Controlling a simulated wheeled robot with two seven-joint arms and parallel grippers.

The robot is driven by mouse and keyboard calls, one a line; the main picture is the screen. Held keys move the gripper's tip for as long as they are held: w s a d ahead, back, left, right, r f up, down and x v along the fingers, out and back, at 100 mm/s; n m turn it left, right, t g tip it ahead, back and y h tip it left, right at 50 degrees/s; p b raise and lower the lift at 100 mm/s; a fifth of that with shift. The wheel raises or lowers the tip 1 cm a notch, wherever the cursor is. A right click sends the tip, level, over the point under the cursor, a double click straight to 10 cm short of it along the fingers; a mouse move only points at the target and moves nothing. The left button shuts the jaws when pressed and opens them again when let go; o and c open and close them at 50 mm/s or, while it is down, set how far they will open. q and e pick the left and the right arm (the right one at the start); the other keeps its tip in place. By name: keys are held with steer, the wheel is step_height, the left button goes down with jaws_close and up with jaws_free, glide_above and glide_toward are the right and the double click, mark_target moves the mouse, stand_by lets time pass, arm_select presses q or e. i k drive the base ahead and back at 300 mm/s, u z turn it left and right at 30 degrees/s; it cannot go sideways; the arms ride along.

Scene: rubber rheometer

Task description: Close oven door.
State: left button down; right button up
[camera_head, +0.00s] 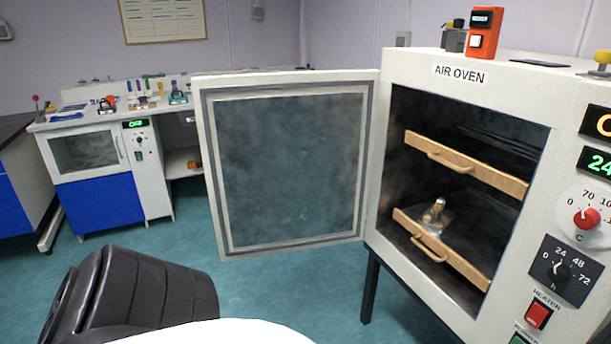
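The air oven (419,95) stands at the right, a cream box labelled "AIR OVEN". Its door (208,150) is wide open, swung out to the left from the left edge of the opening. The door's inner face shows a grey panel (290,170) with a dark border. Inside the oven are an upper shelf (480,172) and a lower shelf (455,260), each with a wooden front and handle. A small metal piece (435,214) stands on the lower shelf. Neither of my grippers is in view, and nothing is seen touching the door.
The oven front carries a red-knob dial (586,218), a black timer dial (561,271) and a red heater switch (538,315). An orange device (485,32) sits on top. A white-and-blue bench unit (100,165) stands behind at the left. Teal floor (290,285) is clear below the door.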

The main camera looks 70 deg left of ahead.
mark_target(288, 155)
steer(key=k, duration=0.95)
steer(key=u, duration=2.8)
steer(key=i, duration=4.05)
steer(key=z, duration=3.95)
